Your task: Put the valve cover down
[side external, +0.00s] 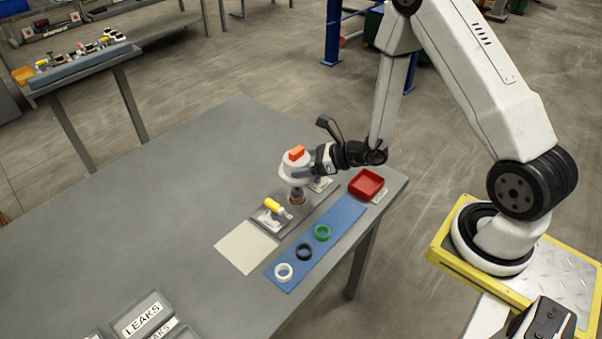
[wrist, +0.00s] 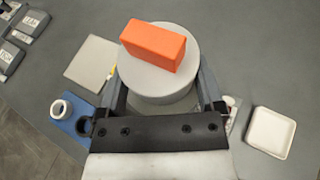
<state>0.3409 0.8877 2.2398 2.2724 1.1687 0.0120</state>
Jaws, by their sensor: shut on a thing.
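The valve cover (side external: 295,172) is a pale round cap with an orange block-shaped grip on top. My gripper (side external: 308,173) is shut on the sides of the cover and holds it over the grey valve fixture (side external: 265,229). A dark and copper-coloured stem (side external: 297,195) shows just under the cover. I cannot tell whether the two touch. In the wrist view the cover (wrist: 160,88) sits between my two fingers, orange block (wrist: 153,46) up, and hides what lies beneath.
A yellow-handled valve part (side external: 273,205) is on the fixture. A blank pale square (side external: 246,247) lies beside it. A blue strip (side external: 297,271) carries white, black and green rings. A white tray (wrist: 272,132) shows in the wrist view.

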